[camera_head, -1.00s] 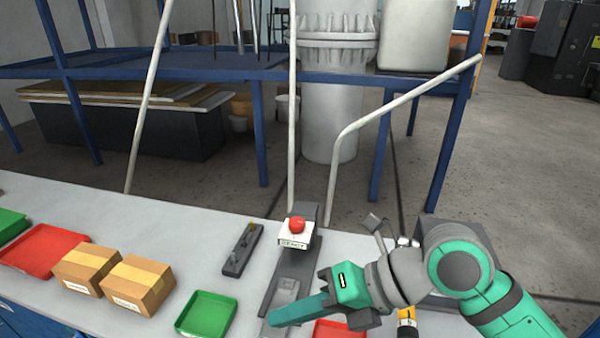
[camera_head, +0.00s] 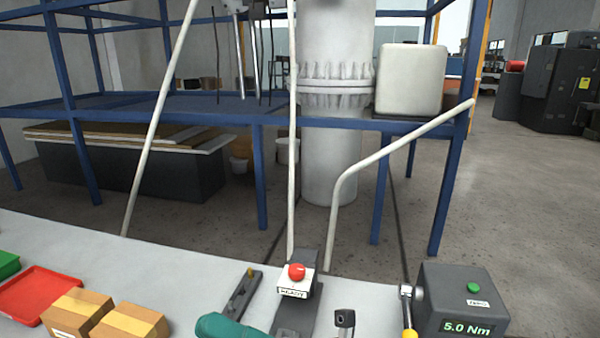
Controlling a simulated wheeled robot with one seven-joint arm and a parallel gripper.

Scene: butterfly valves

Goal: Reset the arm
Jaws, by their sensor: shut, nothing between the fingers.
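The rest of the arm lies below or outside the picture. My gripper's fingers do not show.
The white bench (camera_head: 150,262) bears a red button (camera_head: 296,271) on a grey unit, a dark slotted block (camera_head: 240,294), cardboard boxes (camera_head: 128,328), a red tray (camera_head: 40,294) and a grey "5.0 Nm" box (camera_head: 462,300). A small dark upright piece (camera_head: 345,319) is unclear. White pipes (camera_head: 292,150) rise behind the bench.

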